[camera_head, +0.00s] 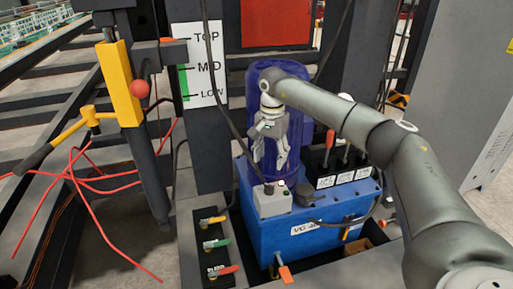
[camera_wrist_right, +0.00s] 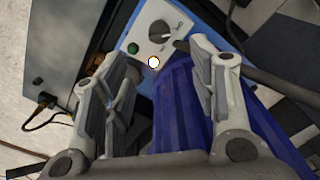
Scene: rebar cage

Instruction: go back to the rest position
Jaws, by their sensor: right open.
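My right arm reaches in from the right in the head view. Its gripper (camera_head: 270,170) points down in front of the blue cylinder (camera_head: 262,82), above a small grey control box (camera_head: 271,203). In the right wrist view the two fingers of the gripper (camera_wrist_right: 165,65) are spread apart with nothing between them. The control box (camera_wrist_right: 152,35) lies beyond the fingertips, with a dark knob (camera_wrist_right: 159,30), a green button (camera_wrist_right: 133,48) and a bright white round spot. I cannot tell the exact gap between fingertips and box. My left gripper is not in view.
The box sits on a blue unit (camera_head: 300,238) with black levers behind. Valves with coloured handles (camera_head: 215,244) stand at its left. Red cables and a hanging black cable are near.

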